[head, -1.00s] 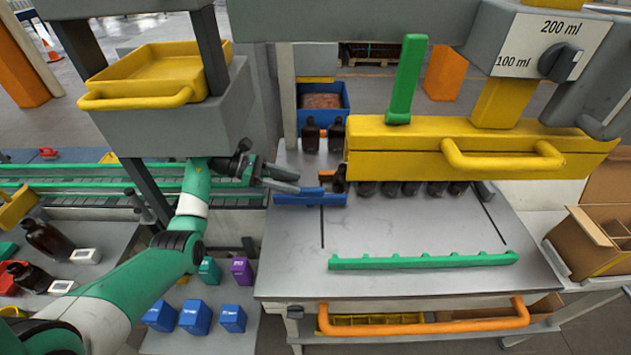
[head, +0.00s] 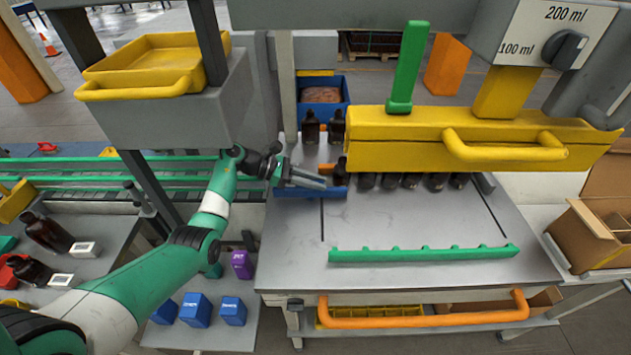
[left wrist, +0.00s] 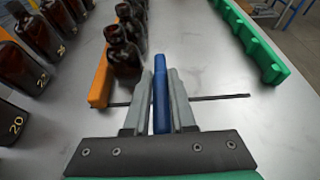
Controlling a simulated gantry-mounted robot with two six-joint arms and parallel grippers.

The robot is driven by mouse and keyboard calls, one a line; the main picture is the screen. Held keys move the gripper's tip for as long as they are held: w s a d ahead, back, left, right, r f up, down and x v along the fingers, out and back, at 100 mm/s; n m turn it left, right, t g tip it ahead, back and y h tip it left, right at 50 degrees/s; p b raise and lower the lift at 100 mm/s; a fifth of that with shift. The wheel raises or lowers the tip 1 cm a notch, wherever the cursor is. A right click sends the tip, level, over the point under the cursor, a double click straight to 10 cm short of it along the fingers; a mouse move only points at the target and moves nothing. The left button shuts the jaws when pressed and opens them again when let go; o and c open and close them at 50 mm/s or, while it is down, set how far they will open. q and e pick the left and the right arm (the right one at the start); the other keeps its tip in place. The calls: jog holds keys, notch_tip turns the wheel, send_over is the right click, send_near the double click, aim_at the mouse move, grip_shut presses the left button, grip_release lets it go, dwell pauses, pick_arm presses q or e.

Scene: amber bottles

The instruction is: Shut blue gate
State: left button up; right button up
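The blue gate (head: 338,191) is a low blue bar at the table's left back edge in the head view, partly hidden by my left gripper (head: 322,182). In the left wrist view the gate (left wrist: 161,98) stands as a narrow blue strip between the two grey fingers of my left gripper (left wrist: 160,85). The fingers lie close along both its sides and look shut on it. The strip crosses a dark slot (left wrist: 222,97) in the table top. A dark amber bottle (left wrist: 123,58) stands just left of the fingertips. My right gripper is out of view.
An orange strip (left wrist: 101,80) runs beside the bottles. Several amber bottles (head: 411,180) stand under the yellow hopper (head: 400,150). A green toothed rail (head: 425,256) lies along the table front. The grey table top (head: 400,222) between is clear.

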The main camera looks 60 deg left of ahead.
pick_arm(q)
grip_shut()
dwell(1.0)
